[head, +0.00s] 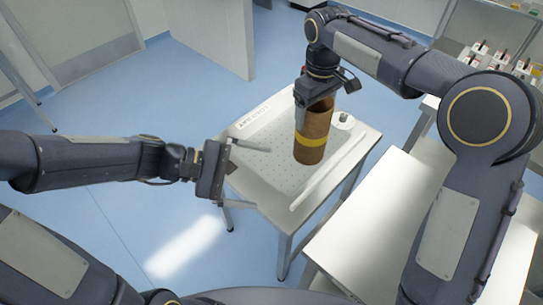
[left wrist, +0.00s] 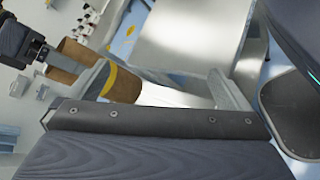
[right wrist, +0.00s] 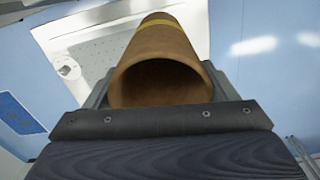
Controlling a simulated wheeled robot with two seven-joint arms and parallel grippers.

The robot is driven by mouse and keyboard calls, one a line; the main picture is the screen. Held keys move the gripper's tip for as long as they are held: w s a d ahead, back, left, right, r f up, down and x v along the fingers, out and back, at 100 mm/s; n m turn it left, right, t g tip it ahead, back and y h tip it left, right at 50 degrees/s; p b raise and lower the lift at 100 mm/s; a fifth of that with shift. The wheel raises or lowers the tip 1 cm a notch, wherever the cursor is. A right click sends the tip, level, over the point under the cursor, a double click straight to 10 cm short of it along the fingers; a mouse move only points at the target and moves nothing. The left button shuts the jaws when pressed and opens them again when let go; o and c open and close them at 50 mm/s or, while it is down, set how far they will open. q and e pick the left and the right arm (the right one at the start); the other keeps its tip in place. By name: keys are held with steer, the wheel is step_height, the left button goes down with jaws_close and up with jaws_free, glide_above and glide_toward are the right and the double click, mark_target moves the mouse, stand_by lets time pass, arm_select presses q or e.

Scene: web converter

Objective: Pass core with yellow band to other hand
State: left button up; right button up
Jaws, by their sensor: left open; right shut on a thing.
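The core with the yellow band is a brown hollow tube (head: 313,138), held upright with its band near the lower end. My right gripper (head: 318,97) is shut on its upper end. In the right wrist view the tube (right wrist: 160,55) sits between the fingers, its open end facing the camera. My left gripper (head: 228,172) is open and empty, to the left of the tube and apart from it in the head view. In the left wrist view the tube (left wrist: 120,85) shows beyond the left finger, with its yellow band partly hidden by that finger.
A white perforated table (head: 265,170) with a raised edge lies below the tube. A plain white-topped table (head: 365,215) stands to its right. Shelves with several small bottles (head: 495,58) are at the back right. Blue floor (head: 130,200) is open at the left.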

mark_target(312, 144)
arm_select(q)
steer(key=w+d+f+n+t+h, duration=0.35)
steer(key=w+f+n+t, duration=0.25)
steer(key=w+f+n, duration=0.5)
steer(key=w+d, duration=0.2)
steer(key=d, duration=0.1)
steer(key=w+d+r+n, duration=0.1)
steer(key=w+d, duration=0.1)
steer(key=d, duration=0.2)
steer(key=w+d+n+y, duration=0.1)
steer(key=w+d, duration=0.1)
steer(key=d, duration=0.2)
steer(key=shift+w+r, duration=0.25)
steer(key=shift+r, duration=0.15)
steer(key=c, duration=1)
steer(key=shift+c, duration=0.3)
arm_select(e)
steer(key=o, duration=1.4)
steer(key=shift+c, duration=0.2)
